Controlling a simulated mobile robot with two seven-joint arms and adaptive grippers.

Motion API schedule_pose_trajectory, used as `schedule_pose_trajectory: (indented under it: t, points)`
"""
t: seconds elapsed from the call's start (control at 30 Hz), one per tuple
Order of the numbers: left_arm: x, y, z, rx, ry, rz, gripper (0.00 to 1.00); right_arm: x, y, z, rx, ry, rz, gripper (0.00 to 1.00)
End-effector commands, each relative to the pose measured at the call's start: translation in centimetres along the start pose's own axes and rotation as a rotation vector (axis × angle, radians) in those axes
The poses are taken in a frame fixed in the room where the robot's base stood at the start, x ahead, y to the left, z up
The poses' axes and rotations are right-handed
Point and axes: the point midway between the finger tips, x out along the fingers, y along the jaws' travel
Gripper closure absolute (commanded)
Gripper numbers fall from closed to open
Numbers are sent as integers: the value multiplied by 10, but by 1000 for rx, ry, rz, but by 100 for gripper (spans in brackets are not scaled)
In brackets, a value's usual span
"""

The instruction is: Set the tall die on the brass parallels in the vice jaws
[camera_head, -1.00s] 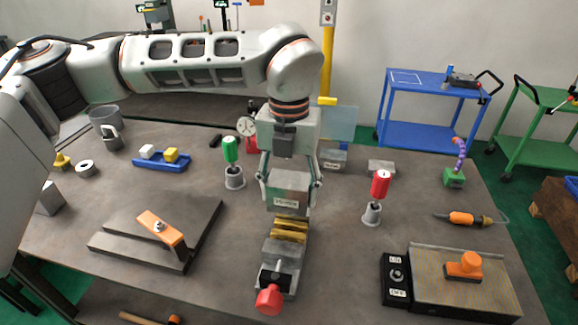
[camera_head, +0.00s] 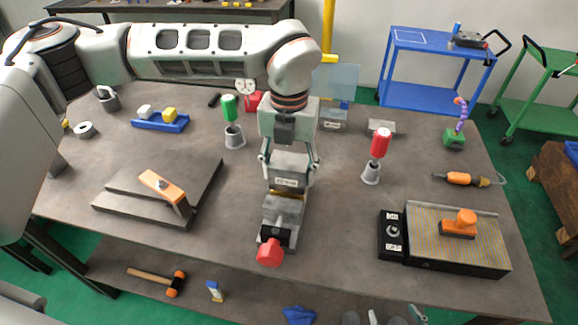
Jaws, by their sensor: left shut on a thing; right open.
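My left gripper (camera_head: 289,162) is shut on the tall die (camera_head: 287,181), a grey block with a small white label, held upright with a finger on each side. The die is over the vice (camera_head: 283,212). Only a thin strip of the brass parallels (camera_head: 288,194) shows just below the die's lower edge; the rest is hidden behind the die. I cannot tell whether the die touches the parallels. The vice's red handle (camera_head: 270,252) points toward the table's front edge. My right gripper is not in view.
A green-handled tool (camera_head: 230,108) stands left of the vice, a red-handled one (camera_head: 380,144) right. A dark plate with an orange clamp (camera_head: 162,186) lies left. A magnetic chuck (camera_head: 440,252) with an orange knob (camera_head: 465,219) lies right. Grey blocks stand behind.

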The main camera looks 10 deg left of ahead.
Motion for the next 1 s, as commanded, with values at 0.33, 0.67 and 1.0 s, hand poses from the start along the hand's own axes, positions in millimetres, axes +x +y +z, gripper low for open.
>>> schedule_pose_trajectory:
  t: [0.33, 0.67, 1.0]
  points:
    - [7, 0, 1, 0, -3, -2, 100, 4, -1, 7, 0, -2, -1, 35]
    - [11, 0, 0, 0, 0, 0, 30, 5, -2, 10, 1, -4, -1, 35]
    - [11, 0, 0, 0, 0, 0, 28, 5, -2, 10, 0, -4, -1, 35]
